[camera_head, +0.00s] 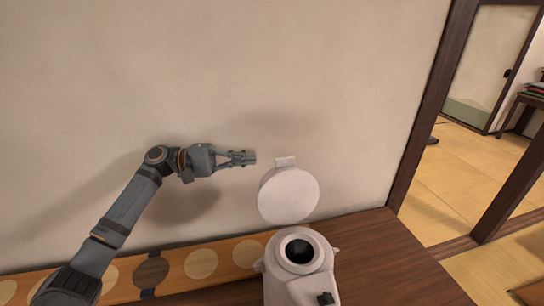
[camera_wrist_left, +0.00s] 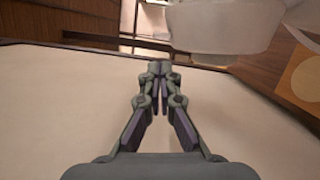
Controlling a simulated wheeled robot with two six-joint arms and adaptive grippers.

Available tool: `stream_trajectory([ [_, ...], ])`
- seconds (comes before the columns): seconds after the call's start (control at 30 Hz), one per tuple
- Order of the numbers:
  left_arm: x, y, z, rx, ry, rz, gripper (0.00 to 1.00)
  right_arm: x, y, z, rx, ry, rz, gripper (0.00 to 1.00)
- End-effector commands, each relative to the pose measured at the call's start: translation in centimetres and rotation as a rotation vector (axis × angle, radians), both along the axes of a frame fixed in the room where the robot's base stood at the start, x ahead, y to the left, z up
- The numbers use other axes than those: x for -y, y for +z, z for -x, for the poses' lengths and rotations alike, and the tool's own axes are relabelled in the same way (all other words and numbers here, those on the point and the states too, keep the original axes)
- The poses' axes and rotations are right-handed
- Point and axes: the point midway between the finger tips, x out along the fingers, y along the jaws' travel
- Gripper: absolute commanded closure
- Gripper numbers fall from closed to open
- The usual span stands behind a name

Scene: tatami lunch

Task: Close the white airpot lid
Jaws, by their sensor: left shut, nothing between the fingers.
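The white airpot (camera_head: 297,268) stands on a dark wooden top in the head view. Its round lid (camera_head: 289,196) stands raised behind the dark round opening, with a small tab (camera_head: 285,161) at its top edge. My left gripper (camera_head: 252,157) is shut and empty, to the left of the tab and apart from it. In the left wrist view the shut fingertips (camera_wrist_left: 159,68) show in the middle, and part of the white lid (camera_wrist_left: 215,25) fills the upper right. My right gripper is not in view.
The dark wooden top (camera_head: 385,262) is clear to the right of the airpot. A patterned runner with pale discs (camera_head: 201,263) lies to the left. A plain wall (camera_head: 330,70) rises close behind. A doorway with dark posts opens at the right.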

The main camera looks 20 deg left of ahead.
Motion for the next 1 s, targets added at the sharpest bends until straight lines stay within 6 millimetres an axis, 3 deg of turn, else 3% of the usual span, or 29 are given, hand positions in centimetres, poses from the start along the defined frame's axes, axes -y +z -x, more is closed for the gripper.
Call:
stream_trajectory([
  [0.2,4.1,0.7,-1.4,0.002,-0.003,0.005,1.0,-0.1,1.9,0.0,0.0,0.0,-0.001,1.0],
  [0.4,6.0,0.5,-2.1,0.002,-0.001,0.002,1.0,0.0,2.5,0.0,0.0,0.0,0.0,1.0],
  [1.0,6.5,0.5,-2.1,0.022,0.0,-0.015,1.0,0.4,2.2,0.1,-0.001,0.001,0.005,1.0],
])
